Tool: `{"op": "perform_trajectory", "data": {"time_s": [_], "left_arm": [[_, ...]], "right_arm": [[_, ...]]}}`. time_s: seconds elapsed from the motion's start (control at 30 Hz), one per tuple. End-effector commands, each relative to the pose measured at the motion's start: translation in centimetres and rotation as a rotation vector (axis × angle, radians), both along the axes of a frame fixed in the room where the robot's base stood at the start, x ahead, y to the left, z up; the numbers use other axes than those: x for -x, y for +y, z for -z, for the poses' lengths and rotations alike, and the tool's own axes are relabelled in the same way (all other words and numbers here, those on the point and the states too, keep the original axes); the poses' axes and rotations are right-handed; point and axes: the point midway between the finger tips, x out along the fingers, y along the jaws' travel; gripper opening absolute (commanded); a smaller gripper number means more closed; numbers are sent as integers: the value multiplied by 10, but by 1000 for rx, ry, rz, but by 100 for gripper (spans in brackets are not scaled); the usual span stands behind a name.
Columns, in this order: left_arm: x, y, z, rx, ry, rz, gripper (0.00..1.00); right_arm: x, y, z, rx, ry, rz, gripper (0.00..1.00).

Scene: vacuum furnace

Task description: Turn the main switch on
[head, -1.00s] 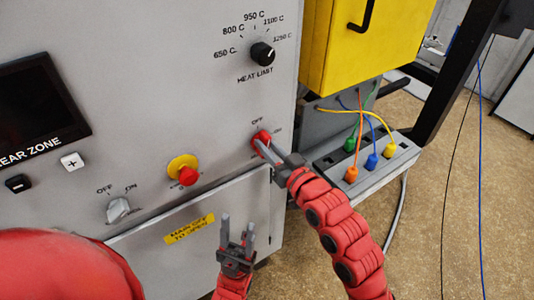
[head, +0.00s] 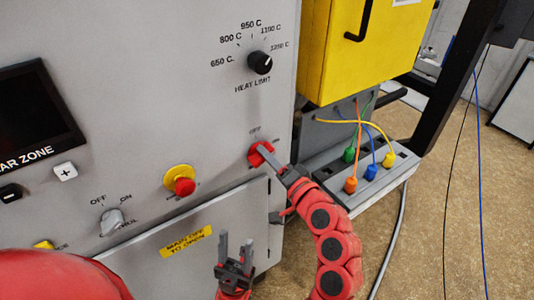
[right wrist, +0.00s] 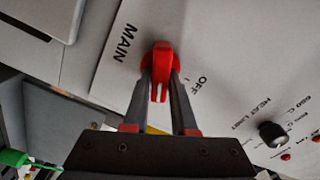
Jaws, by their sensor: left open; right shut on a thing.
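The main switch (head: 257,153) is a red rotary knob on the grey panel, with an OFF label above it. It also shows in the right wrist view (right wrist: 162,56), beside the words MAIN and OFF. My right gripper (head: 268,155) is shut on the switch handle, one finger on each side in the right wrist view (right wrist: 161,84). The handle's white mark points to the bottom of that view, away from the word OFF. The ON label is partly hidden in the head view. My left gripper (head: 235,246) is open and empty, below the switch in front of the lower door.
A red button on a yellow base (head: 180,181) and a grey knob (head: 111,222) sit to the left. The black heat limit knob (head: 260,63) is above. A yellow box (head: 350,60) and a socket strip with coloured plugs (head: 375,185) are at the right.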

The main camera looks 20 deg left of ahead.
Motion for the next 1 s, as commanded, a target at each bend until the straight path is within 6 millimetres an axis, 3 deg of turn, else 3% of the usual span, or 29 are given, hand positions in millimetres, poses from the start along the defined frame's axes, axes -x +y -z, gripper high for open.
{"op": "perform_trajectory", "data": {"time_s": [0.5, 1.0], "left_arm": [[0, 0, -18, 0, 0, 0, 50], [0, 0, -22, 0, 0, 0, 50]], "right_arm": [[-1, -1, 1, -229, 292, 2, 0], [-1, -1, 3, -284, 361, 0, 0]]}}
